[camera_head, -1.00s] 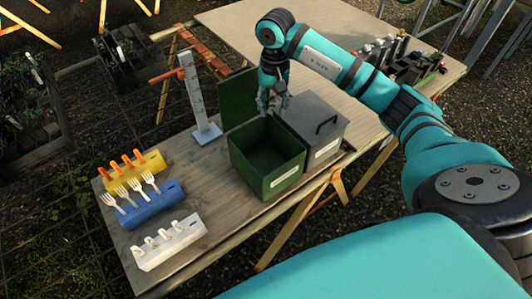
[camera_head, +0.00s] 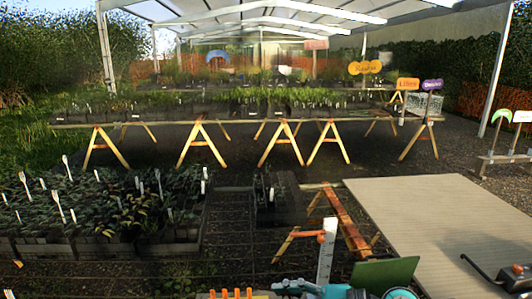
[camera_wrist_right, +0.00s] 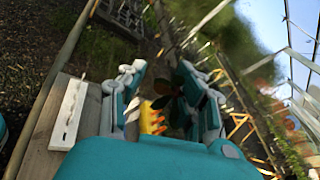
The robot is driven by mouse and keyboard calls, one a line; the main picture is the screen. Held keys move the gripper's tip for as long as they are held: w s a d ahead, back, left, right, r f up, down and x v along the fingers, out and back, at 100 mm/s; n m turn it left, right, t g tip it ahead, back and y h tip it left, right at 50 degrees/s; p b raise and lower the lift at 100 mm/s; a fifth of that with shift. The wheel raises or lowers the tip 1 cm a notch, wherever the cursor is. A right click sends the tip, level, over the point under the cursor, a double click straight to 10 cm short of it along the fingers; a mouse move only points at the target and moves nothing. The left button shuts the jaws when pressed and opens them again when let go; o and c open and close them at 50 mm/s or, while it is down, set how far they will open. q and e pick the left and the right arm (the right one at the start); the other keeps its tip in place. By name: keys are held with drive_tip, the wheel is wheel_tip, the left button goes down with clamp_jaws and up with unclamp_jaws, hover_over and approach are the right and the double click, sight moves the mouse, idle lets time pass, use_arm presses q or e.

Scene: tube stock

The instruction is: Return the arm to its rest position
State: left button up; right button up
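My right gripper (camera_wrist_right: 163,92) is open in the right wrist view, with its two teal and grey fingers apart and nothing held between them. The yellow rack (camera_wrist_right: 152,118) shows through the gap, beyond the fingers. In the head view, teal and grey parts of my right arm show only at the bottom edge. The rest of the arm is below the picture. My left gripper cannot be made out in either view.
In the head view, the green lid (camera_head: 376,276) and the white upright gauge (camera_head: 326,250) stand at the bottom. Planter beds (camera_head: 100,215) lie left. The white rack (camera_wrist_right: 68,112) shows in the wrist view.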

wheel_tip(320, 180, up, 7)
drive_tip(key=m+t+y, duration=0.2)
drive_tip(key=m+t, duration=0.6)
drive_tip(key=m, duration=0.4)
drive_tip(key=w+d+m+t+h, duration=0.3)
drive_tip(key=d+m+t+h, duration=0.55)
drive_tip(key=m, duration=0.75)
drive_tip(key=s+d+f+m+g+h, duration=0.3)
drive_tip(key=d+f+m+h, duration=0.2)
drive_tip(key=f+m, duration=0.3)
drive_tip(key=s+d+f+m+g+h, duration=0.3)
drive_tip(key=d+f+m+h, duration=0.25)
drive_tip(key=m, duration=0.35)
drive_tip(key=s+a+f+m+g+y, duration=0.1)
drive_tip(key=s+f+m+g, duration=0.45)
drive_tip(key=s+f, duration=0.35)
drive_tip(key=s+a+f+m+g+y, duration=0.1)
drive_tip(key=s+f+m+g, duration=0.4)
drive_tip(key=s, duration=0.7)
wheel_tip(320, 180, down, 29)
drive_tip(key=s+n+g+b, duration=0.2)
drive_tip(key=s+d+f+g, duration=0.1)
drive_tip(key=s+d+f, duration=0.1)
drive_tip(key=s+f, duration=1.4)
drive_tip(key=shift+d+b, duration=0.3)
drive_tip(key=shift+b, duration=0.15)
